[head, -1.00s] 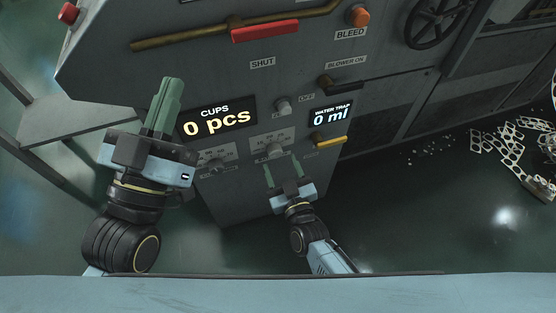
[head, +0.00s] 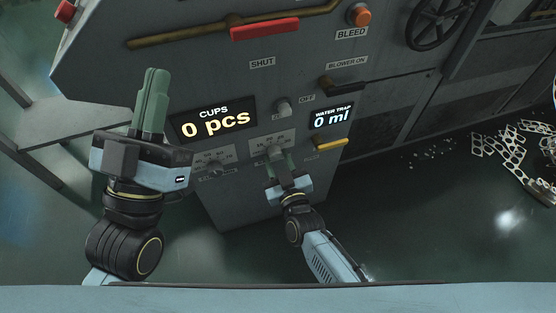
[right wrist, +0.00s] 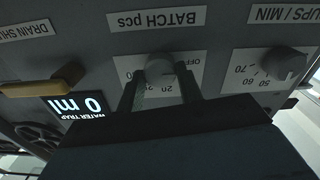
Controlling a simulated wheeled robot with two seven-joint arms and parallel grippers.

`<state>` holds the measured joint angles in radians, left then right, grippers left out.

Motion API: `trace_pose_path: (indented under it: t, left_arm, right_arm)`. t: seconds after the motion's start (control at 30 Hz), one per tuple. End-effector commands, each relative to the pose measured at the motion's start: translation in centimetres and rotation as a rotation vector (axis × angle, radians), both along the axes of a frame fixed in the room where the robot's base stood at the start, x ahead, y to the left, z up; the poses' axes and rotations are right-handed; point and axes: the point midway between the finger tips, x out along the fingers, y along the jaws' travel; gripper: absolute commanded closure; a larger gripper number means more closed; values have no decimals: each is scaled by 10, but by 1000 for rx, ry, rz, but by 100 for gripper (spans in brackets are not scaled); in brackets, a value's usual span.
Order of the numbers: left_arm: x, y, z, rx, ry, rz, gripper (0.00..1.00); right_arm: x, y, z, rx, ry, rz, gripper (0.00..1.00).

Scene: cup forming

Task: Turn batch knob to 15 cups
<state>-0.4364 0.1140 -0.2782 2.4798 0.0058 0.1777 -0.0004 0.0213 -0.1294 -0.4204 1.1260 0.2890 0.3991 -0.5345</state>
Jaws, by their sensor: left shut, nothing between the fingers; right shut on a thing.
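The batch knob (right wrist: 160,68) is a small grey knob under the "BATCH pcs" label in the right wrist view, with a printed scale plate around it. It is partly hidden by my gripper in the head view (head: 274,150). My right gripper (right wrist: 160,88) is shut on the batch knob, one finger on each side; it also shows in the head view (head: 277,162). I cannot tell exactly which mark the knob points to. The cups display (head: 213,121) reads 0 pcs.
The cups per minute knob (right wrist: 284,62) sits beside the batch knob. The red handle (head: 264,28) is higher up.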

Motion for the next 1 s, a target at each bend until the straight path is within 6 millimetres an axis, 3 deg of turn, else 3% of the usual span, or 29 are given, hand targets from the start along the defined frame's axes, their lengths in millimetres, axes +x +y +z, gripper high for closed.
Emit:
trace_pose_path:
  t: [0.37,1.0]
  left_arm:
    - [1,0,0,2,6,0,100]
    - [3,-1,-5,11,46,0,100]
  right_arm:
    - [0,0,0,57,19,1,87]
    - [0,0,0,500,161,1,87]
